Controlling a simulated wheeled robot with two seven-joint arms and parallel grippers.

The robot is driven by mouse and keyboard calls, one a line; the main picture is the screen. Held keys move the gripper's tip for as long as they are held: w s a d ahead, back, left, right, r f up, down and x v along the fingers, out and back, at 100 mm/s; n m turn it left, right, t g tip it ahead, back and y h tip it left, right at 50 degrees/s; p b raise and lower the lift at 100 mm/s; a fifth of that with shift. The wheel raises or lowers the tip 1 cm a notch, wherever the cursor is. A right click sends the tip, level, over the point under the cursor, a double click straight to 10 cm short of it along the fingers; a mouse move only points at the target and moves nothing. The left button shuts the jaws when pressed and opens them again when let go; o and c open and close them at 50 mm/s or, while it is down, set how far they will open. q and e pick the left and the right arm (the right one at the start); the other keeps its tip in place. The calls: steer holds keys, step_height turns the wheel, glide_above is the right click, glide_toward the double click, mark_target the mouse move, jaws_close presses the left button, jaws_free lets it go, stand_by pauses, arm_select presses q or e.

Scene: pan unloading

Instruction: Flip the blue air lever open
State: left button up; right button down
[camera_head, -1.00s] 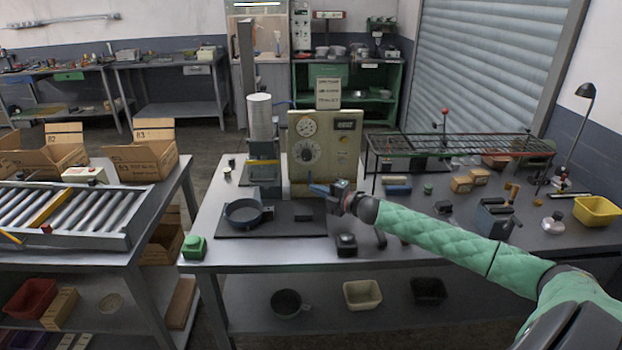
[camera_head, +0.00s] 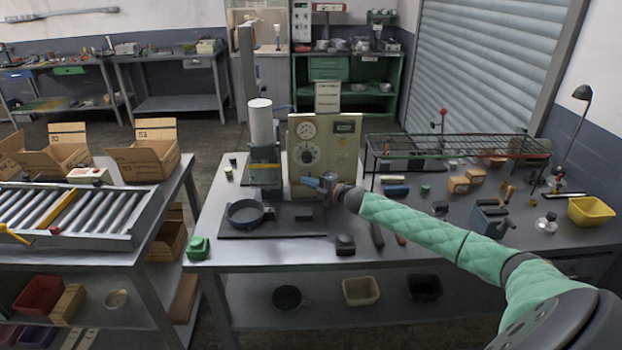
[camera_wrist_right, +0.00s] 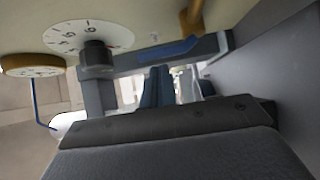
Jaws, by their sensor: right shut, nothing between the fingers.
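The blue air lever (camera_wrist_right: 165,52) shows in the right wrist view. It lies along the lower part of the cream control panel (camera_head: 346,152), beside a brass fitting (camera_wrist_right: 190,20). My right gripper (camera_head: 325,182) is in front of the panel's lower edge. In the right wrist view its shut, empty fingers (camera_wrist_right: 157,84) point at the panel close to the lever; whether they touch it I cannot tell. In the head view the lever is small and hard to separate from the fingertips. My left gripper is out of view.
The press (camera_head: 262,155) with a round dark pan (camera_head: 245,213) stands left of the panel. A wire rack (camera_head: 455,147) is to the right. A green button box (camera_head: 198,248) sits at the table's front left corner. A round dial (camera_wrist_right: 92,38) is near the fingers.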

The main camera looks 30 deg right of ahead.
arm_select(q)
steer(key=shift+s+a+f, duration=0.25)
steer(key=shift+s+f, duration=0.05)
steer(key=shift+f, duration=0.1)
arm_select(e)
steer(key=shift+d, duration=0.4)
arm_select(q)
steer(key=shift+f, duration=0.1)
arm_select(e)
steer(key=shift+d+f, duration=0.1)
